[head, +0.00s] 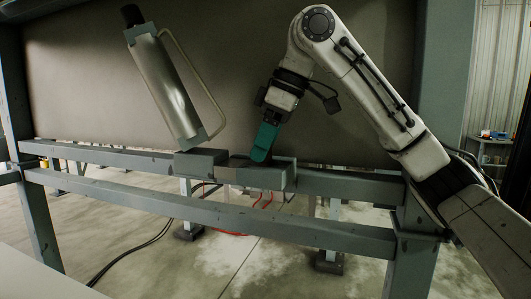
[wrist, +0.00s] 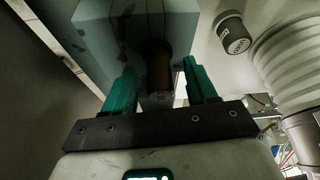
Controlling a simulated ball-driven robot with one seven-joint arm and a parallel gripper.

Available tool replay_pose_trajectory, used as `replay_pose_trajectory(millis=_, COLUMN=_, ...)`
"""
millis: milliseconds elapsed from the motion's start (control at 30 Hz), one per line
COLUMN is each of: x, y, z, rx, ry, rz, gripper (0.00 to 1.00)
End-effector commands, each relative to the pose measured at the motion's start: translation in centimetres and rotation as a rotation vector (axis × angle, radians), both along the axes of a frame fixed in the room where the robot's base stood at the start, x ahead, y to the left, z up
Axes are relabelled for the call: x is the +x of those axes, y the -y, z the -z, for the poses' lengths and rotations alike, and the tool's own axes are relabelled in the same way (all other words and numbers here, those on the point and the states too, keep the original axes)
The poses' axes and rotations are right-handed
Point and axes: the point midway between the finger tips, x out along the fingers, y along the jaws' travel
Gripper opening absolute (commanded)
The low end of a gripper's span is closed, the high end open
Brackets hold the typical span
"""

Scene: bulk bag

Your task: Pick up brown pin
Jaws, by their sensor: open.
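The brown pin (wrist: 158,62) shows in the wrist view as a short dark brown cylinder, set against a blue-grey block (wrist: 105,30). My gripper (wrist: 160,74) is open, with one teal finger on each side of the pin. Gaps show between the pin and both fingers, so I see no contact. In the head view my gripper (head: 261,155) points down at the grey block (head: 262,177) on the upper rail. The pin is hidden in the head view.
A tilted metal cylinder (head: 168,90) with a bent handle stands left of my gripper. Grey rails (head: 345,186) run across the front, with a large dark panel (head: 90,80) behind. A ribbed pale part (wrist: 290,45) is close on the right in the wrist view.

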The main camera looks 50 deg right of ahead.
Motion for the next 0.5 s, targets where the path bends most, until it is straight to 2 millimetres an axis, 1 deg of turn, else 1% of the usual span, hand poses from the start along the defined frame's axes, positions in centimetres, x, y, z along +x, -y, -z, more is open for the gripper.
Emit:
replay_pose_trajectory(millis=233, x=0.06, y=-0.04, z=0.15, rx=0.000, ry=0.000, rz=0.000, gripper=0.57)
replay_pose_trajectory(millis=500, x=0.05, y=-0.04, z=0.13, rx=0.000, ry=0.001, rz=0.000, gripper=0.31)
